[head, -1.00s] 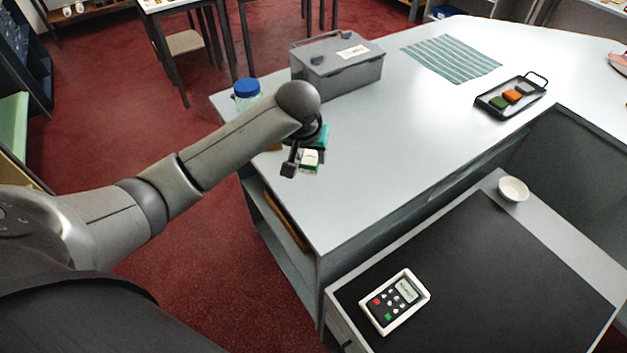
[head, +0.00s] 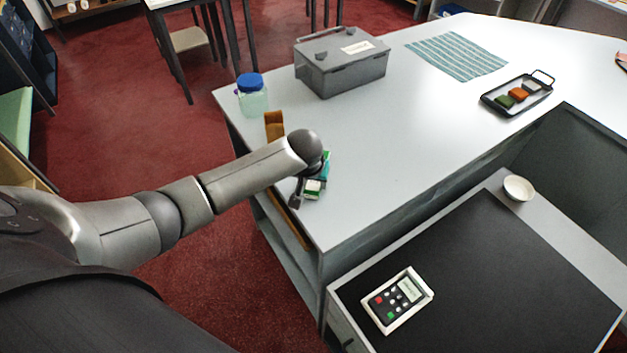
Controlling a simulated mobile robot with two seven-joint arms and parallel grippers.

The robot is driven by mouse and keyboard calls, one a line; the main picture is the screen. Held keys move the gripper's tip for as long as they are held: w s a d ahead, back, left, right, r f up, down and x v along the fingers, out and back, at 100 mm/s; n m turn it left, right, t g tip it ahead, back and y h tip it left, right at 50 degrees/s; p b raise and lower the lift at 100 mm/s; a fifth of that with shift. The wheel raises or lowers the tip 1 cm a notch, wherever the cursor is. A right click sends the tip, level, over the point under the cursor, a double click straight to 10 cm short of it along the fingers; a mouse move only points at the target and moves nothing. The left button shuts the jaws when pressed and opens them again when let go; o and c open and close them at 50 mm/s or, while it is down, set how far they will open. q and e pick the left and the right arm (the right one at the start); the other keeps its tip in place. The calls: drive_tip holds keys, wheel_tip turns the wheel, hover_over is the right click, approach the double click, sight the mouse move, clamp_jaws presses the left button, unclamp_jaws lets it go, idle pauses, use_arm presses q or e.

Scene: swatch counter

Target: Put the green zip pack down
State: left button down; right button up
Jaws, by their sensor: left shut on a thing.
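The green zip pack (head: 314,187) shows as a small green and white piece at my left gripper (head: 306,192). My left gripper is shut on it, near the left edge of the light grey counter (head: 400,135). The wrist and gripper hide much of the pack. I cannot tell whether the pack touches the counter top. A teal piece shows just behind the gripper, partly hidden. My right gripper is not in view.
A blue-lidded jar (head: 252,98), a brown object (head: 274,126) and a grey lidded box (head: 341,65) stand behind the gripper. A striped mat (head: 457,56) and a black tray (head: 517,97) lie farther right. The counter's middle is clear. A card reader (head: 397,300) and white bowl (head: 518,188) are nearer.

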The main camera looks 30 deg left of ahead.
use_arm(q)
drive_tip(key=shift+f, duration=0.1)
drive_tip(key=shift+c, duration=1.7)
unclamp_jaws()
drive_tip(key=shift+s+r, duration=0.15)
drive_tip(key=shift+r, duration=0.5)
drive_tip(key=p+v, duration=0.2)
drive_tip(key=v, duration=0.9)
